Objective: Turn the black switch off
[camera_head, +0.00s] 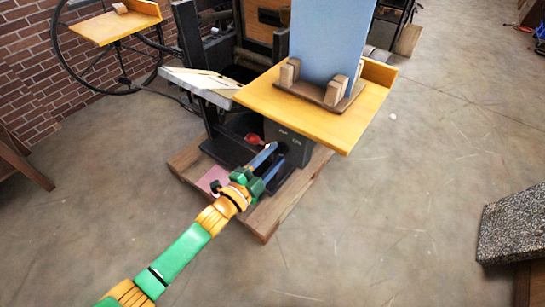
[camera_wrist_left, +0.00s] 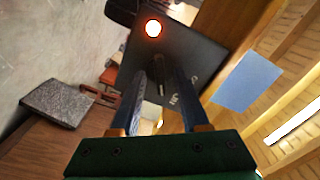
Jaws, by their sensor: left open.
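A dark switch box (camera_head: 274,131) with small pale lettering sits under the yellow board of the press.
The yellow board (camera_head: 318,120) overhangs the box and holds a tall blue panel (camera_head: 325,45) in wooden blocks. A wooden pallet (camera_head: 265,225) lies beneath the press. A speckled slab (camera_head: 512,225) stands at the right. The concrete floor between is clear.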

